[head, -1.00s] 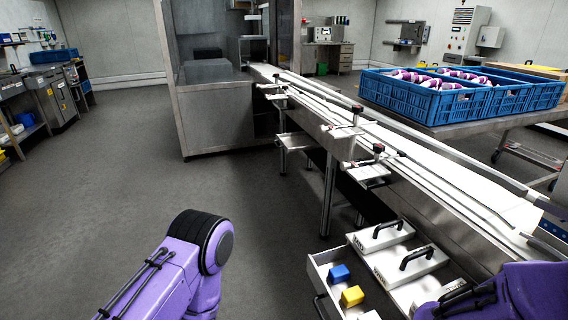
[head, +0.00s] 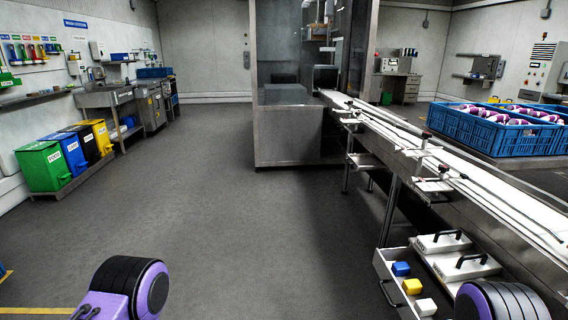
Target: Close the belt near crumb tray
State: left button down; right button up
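The conveyor belt (head: 470,187) runs from the steel cabinet to the right edge. Below its near end, at the lower right, a pale open tray (head: 384,268) sticks out toward the aisle, with a dark handle (head: 390,293) on its front. It looks like the near crumb tray, but I cannot read a label. A blue block (head: 401,269), a yellow block (head: 412,286) and a white block (head: 426,307) lie in it. Both grippers are out of view; only purple and black links of my arms show at the bottom, the right one overlapping the tray area.
Two white lids or boxes with black handles (head: 441,241) (head: 471,264) sit beside the tray under the belt. Blue crates (head: 487,130) stand on a table at right. Colored bins (head: 45,165) line the left wall. The grey floor (head: 240,220) in the middle is clear.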

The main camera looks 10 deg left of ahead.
aim_at(360, 161)
jog(key=u, duration=0.1)
jog(key=i, duration=3.35)
jog(key=z, duration=0.7)
jog(key=i, duration=1)
jog(key=z, duration=0.2)
